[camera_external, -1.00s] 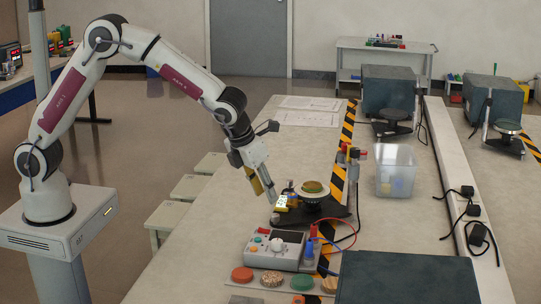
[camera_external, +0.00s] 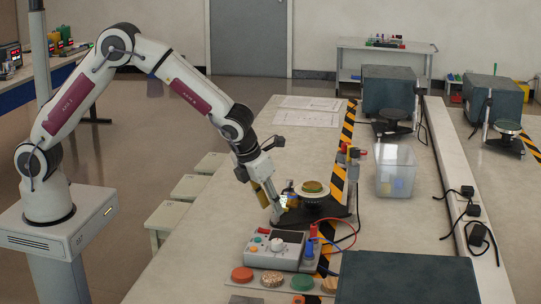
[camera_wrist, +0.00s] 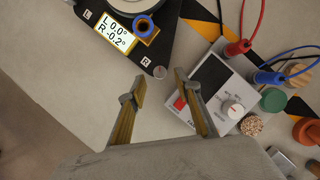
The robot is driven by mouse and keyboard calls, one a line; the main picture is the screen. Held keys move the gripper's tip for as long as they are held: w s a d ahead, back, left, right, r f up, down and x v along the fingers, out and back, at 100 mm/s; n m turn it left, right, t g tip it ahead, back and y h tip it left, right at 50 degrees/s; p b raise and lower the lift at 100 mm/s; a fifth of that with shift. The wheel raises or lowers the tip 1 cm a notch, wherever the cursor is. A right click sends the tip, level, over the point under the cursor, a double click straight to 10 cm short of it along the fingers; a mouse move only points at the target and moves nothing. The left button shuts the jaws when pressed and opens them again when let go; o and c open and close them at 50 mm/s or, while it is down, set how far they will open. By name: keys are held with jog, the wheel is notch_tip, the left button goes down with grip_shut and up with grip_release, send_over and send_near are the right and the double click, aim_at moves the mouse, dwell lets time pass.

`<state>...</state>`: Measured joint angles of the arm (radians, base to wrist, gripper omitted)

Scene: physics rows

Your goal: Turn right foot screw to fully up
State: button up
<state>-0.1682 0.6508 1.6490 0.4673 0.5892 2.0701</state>
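The black base plate (camera_wrist: 166,45) of the instrument shows at the top of the wrist view, marked L and R. Its lit display (camera_wrist: 115,33) reads L 0.0° and R -0.2°. A small round dark knob, the right foot screw (camera_wrist: 160,72), sits at the plate's corner beside the R mark. My gripper (camera_wrist: 159,77) is open, its two yellow fingers apart and the knob between their tips in the picture; I cannot tell the height gap. In the external view my gripper (camera_external: 273,204) is by the left end of the base plate (camera_external: 325,208) and partly hides it.
A grey control box (camera_wrist: 218,88) with a red button, white dial and cables lies to the right. Round samples (camera_external: 272,279) lie in front of it. A clear bin (camera_external: 396,170) stands behind right. The bench to the left is clear.

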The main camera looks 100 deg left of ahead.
aim_at(273, 216)
jog(key=shift+x, duration=1.5)
grip_shut()
